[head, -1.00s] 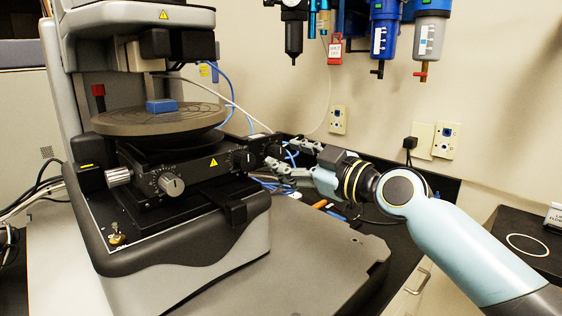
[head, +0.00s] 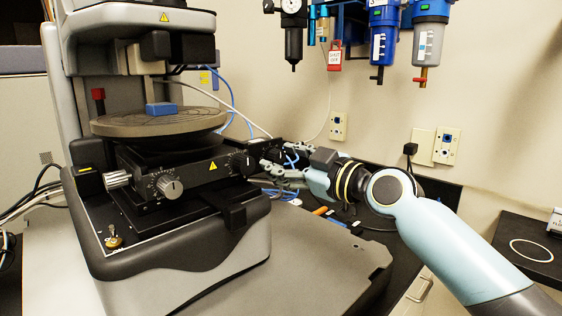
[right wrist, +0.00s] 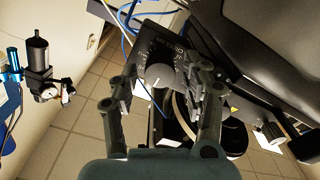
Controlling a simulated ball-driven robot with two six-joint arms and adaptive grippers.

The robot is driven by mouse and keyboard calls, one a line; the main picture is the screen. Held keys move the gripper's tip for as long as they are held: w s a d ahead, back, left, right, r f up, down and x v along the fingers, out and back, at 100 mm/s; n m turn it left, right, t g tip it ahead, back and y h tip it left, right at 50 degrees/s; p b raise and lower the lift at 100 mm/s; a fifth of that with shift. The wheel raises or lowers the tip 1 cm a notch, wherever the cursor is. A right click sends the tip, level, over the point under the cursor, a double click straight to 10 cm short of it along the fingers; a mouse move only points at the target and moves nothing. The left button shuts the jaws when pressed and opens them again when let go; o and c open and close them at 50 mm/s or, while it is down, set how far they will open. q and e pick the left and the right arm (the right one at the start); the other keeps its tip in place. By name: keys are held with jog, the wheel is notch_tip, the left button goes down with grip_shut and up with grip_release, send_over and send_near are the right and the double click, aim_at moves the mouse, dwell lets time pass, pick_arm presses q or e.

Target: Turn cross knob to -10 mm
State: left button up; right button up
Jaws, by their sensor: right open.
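The stage unit of the profiler (head: 200,168) carries a dial knob on its right end (head: 250,160), dark in the head view. In the right wrist view a grey knob (right wrist: 158,76) with white scale marks around it lies between the fingers. A grey knob with a scale (head: 169,187) sits on the front face. My right gripper (head: 267,160) is open at the unit's right end; its fingers (right wrist: 157,84) are on both sides of the knob, and contact is unclear. My left gripper is out of view.
A round stage plate (head: 150,124) holding a blue block (head: 161,109) is above the unit. Blue and white cables run close behind my right gripper. A ribbed knob (head: 118,179) sticks out at left. The grey base plate (head: 310,265) in front is clear.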

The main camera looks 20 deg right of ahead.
jog(key=shift+c, duration=0.4)
grip_shut()
jog(key=n, duration=0.3)
jog(key=shift+n, duration=0.3)
jog(key=n, duration=0.4)
jog(key=shift+n, duration=0.4)
jog(key=n, duration=0.6)
jog(key=shift+n, duration=0.3)
jog(key=shift+o, duration=1)
grip_release()
jog(key=shift+s, duration=0.1)
